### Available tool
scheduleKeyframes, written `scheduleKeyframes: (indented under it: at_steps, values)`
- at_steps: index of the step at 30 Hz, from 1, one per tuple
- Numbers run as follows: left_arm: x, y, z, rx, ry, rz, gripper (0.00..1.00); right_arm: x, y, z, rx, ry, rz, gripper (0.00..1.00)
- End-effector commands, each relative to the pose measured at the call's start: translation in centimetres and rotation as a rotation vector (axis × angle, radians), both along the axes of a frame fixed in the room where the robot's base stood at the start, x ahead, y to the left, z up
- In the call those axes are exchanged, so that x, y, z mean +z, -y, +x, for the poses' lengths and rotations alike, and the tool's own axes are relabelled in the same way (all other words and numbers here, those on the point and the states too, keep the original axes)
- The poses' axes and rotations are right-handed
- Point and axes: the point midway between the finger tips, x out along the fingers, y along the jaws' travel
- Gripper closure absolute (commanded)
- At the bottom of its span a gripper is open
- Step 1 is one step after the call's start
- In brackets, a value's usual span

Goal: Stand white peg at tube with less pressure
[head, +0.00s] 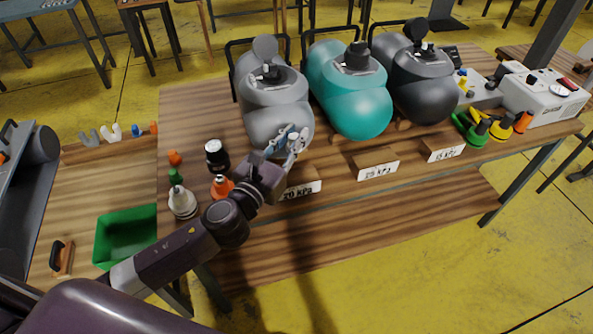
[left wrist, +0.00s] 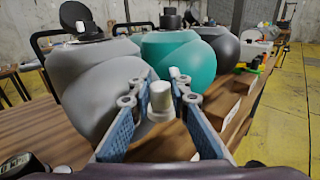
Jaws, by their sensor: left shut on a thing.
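My left gripper (head: 292,144) is shut on a white peg (left wrist: 160,98), which is upright between the fingertips in the left wrist view. The gripper is in front of the grey tube (head: 272,108), above the table's front edge. The teal tube (head: 350,92) lies to its right, and the dark tube (head: 420,85) is beyond that. Label blocks stand before the tubes: the left one (head: 301,190) seems to read 20 kPa, the middle one (head: 378,170) 25 kPa, the right one (head: 446,153) 15 kPa, though the print is small. My right gripper is out of view.
A green bin (head: 125,237) sits on the lower left table. A white device (head: 543,98) and yellow and green fittings (head: 478,130) are at the right.

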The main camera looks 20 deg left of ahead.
Motion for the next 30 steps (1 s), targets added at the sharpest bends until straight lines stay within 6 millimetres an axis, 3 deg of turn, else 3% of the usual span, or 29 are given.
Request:
scheduleKeyframes:
  at_steps: [1, 3, 11, 18, 30]
  values:
    - [-2.0, 0.0, 0.0, 0.003, -0.005, -0.004, 1.00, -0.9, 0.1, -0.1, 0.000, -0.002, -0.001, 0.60]
    - [-3.6, 0.0, 0.0, 0.003, -0.004, -0.003, 1.00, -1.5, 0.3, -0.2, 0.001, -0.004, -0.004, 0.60]
    - [-6.2, 0.0, 0.0, 0.000, 0.000, -0.003, 1.00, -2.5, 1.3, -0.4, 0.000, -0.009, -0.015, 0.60]
    - [-9.8, 0.0, 0.0, 0.001, -0.002, -0.004, 1.00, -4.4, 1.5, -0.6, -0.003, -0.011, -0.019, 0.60]
    - [-10.3, 0.0, 0.0, -0.001, 0.000, 0.000, 1.00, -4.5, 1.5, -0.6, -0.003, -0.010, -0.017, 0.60]
